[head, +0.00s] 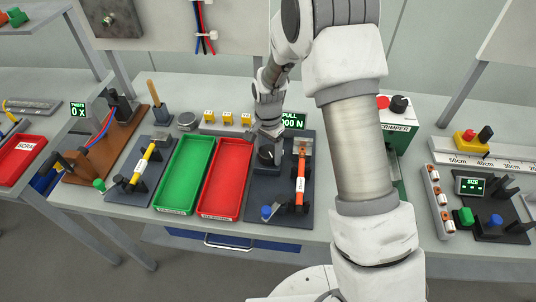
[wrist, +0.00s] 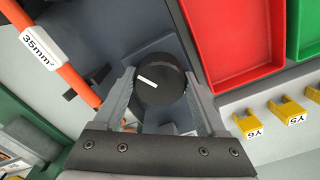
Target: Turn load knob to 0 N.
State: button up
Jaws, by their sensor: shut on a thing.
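The load knob (wrist: 160,82) is a round black knob with a white pointer line on its top. In the head view the knob (head: 266,155) stands on the dark pull-test plate, right of the red tray. My gripper (wrist: 163,92) comes down over it with one finger on each side and is shut on it. In the wrist view the white line lies aslant, from upper left to lower right. A green-lit PULL display (head: 292,121) stands behind the knob, partly hidden by my arm; its readable part ends in "00 N".
An orange cable (head: 300,178) marked 35mm² lies on holders right of the knob. A blue knob (head: 267,212) sits at the plate's front. Red (head: 243,148) and green (head: 208,146) trays are to the left. Yellow tags (head: 228,118) stand behind them.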

jog(key=n+b, duration=0.1)
jog(key=n, duration=0.2)
jog(key=shift+n, duration=0.4)
jog(key=n+b, duration=0.1)
jog(key=n, duration=0.2)
jog(key=shift+n, duration=0.3)
jog(key=n, duration=0.3)
jog(key=shift+d+n+b, duration=0.1)
jog(key=shift+n+b, duration=0.2)
jog(key=shift+b, duration=0.1)
jog(key=n, duration=0.3)
jog(key=shift+n, duration=0.3)
jog(key=n, duration=0.3)
jog(key=shift+r+n, duration=0.1)
jog(key=shift+n, duration=0.2)
jog(key=n+p, duration=0.1)
jog(key=n, duration=0.2)
jog(key=shift+d+n, duration=0.1)
jog(key=shift+n, duration=0.3)
jog(key=n+p, duration=0.1)
jog(key=n, duration=0.3)
jog(key=shift+w, duration=0.1)
jog(key=shift+n+p, duration=0.7)
jog(key=shift+n, duration=1.1)
